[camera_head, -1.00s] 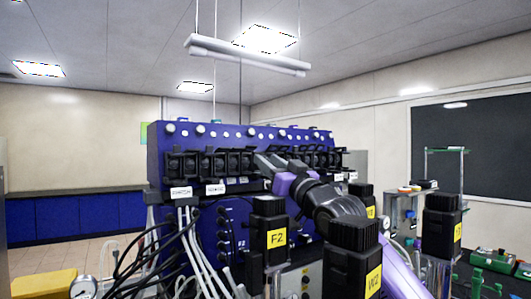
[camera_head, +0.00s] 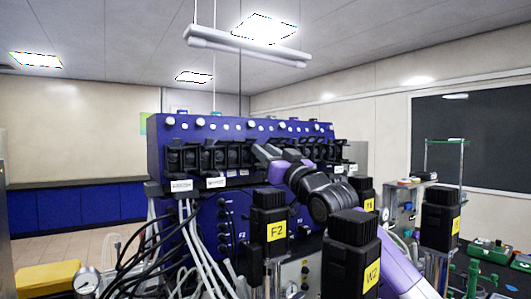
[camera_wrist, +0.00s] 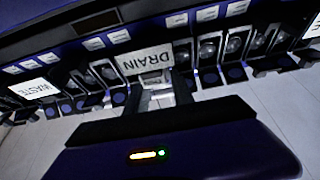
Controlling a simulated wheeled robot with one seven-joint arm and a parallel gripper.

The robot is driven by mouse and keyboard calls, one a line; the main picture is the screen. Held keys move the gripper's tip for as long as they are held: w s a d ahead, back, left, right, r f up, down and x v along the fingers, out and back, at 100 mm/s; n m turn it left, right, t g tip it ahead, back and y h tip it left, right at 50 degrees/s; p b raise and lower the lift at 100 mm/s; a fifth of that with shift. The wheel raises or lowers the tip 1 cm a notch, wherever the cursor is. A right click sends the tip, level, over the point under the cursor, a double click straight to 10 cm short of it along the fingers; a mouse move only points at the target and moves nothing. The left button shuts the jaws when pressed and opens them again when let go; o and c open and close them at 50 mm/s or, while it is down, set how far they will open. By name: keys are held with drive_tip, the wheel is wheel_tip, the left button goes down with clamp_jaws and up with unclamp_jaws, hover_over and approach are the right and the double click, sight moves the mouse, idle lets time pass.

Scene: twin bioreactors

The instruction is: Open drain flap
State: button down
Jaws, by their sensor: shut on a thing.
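The drain flap is one of the small black flaps in the row (camera_head: 207,156) along the blue bioreactor housing (camera_head: 240,132). In the wrist view a white DRAIN label (camera_wrist: 144,60) shows upside down just above my gripper. My gripper (camera_head: 262,153) reaches the row from the right in the head view. In the wrist view its fingertips (camera_wrist: 158,92) are at the flap position by the DRAIN label, shut on a flap there. The gripper hides most of that flap, so its angle is unclear. Other flaps (camera_wrist: 236,72) show on both sides.
A WASTE label (camera_wrist: 35,88) is further left along the row. Black-capped units marked F2 (camera_head: 270,215) and W2 (camera_head: 350,255) stand in front of the housing, close to my arm. Loose cables and tubes (camera_head: 190,240) hang at the lower left.

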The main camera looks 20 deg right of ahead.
drive_tip(key=shift+r, duration=0.1)
drive_tip(key=g, duration=0.1)
drive_tip(key=r+g+h, duration=0.1)
drive_tip(key=g, duration=0.2)
drive_tip(key=shift+s+r, duration=0.25)
drive_tip(key=g, duration=0.1)
drive_tip(key=g+h, duration=0.1)
drive_tip(key=g, duration=0.1)
drive_tip(key=shift+r+g, duration=0.3)
drive_tip(key=shift+r, duration=0.1)
drive_tip(key=shift+w+r+g+h, duration=0.1)
drive_tip(key=shift+r+g+h, duration=0.15)
drive_tip(key=shift+g+h, duration=0.6)
drive_tip(key=shift+g, duration=0.55)
drive_tip(key=c, duration=1.4)
unclamp_jaws()
drive_tip(key=shift+w, duration=0.1)
